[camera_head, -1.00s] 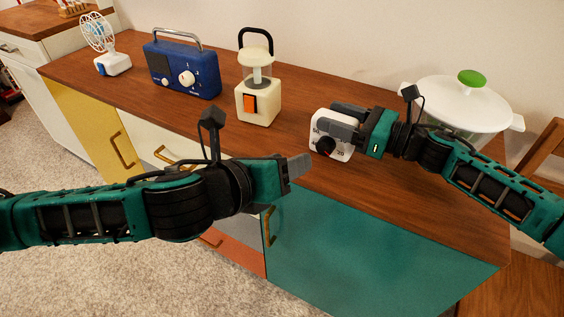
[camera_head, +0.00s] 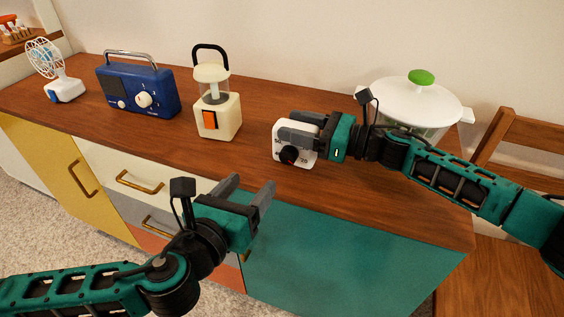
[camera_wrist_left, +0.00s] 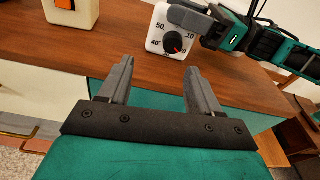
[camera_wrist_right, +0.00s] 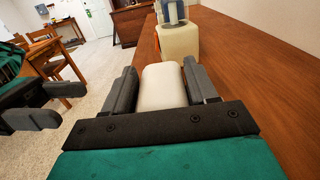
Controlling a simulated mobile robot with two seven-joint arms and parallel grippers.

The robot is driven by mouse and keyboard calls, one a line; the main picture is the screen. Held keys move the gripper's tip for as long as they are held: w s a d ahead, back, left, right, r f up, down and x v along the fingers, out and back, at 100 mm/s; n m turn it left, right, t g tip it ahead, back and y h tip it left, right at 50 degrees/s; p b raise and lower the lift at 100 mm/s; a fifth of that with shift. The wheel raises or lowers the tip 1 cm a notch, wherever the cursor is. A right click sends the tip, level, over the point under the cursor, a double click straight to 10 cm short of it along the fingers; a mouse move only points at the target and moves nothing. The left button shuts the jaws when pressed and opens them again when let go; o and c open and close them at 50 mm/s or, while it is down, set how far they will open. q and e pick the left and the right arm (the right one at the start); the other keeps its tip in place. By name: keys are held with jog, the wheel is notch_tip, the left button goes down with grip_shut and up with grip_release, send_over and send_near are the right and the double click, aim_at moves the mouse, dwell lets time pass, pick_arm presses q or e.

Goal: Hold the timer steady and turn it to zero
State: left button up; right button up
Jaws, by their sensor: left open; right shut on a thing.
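The white timer (camera_head: 282,159) stands on the brown countertop (camera_head: 356,196), its face with numbers and a black dial (camera_head: 289,155) turned to the front. A red mark shows on the dial (camera_wrist_left: 173,43) in the left wrist view. My right gripper (camera_head: 300,134) is shut on the timer from the right side; the timer's pale body (camera_wrist_right: 162,87) sits between its fingers in the right wrist view. My left gripper (camera_head: 252,188) is open and empty in front of the counter's edge, below and to the left of the timer. Its fingers point toward the counter and are apart from the timer.
A cream lantern-like appliance (camera_head: 218,118) with an orange switch stands left of the timer. A blue radio (camera_head: 160,92) and a white fan (camera_head: 65,89) are farther left. A white-lidded pot (camera_head: 410,100) stands behind my right arm. The countertop in front of the timer is clear.

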aim_at(286, 160)
pick_arm(q)
jog(key=w+d+m, duration=0.1)
jog(key=w+d, duration=0.1)
jog(key=w, duration=0.1)
jog(key=w+d+f+m, duration=0.1)
jog(key=w, duration=0.2)
jog(key=w+d+f+t+h, duration=0.1)
jog(key=w+d, duration=0.1)
jog(key=w, duration=0.1)
jog(key=shift+d+m, duration=0.35)
jog(key=shift+m, duration=0.05)
jog(key=c, duration=1)
jog(key=shift+c, duration=0.2)
jog(key=shift+n, duration=0.3)
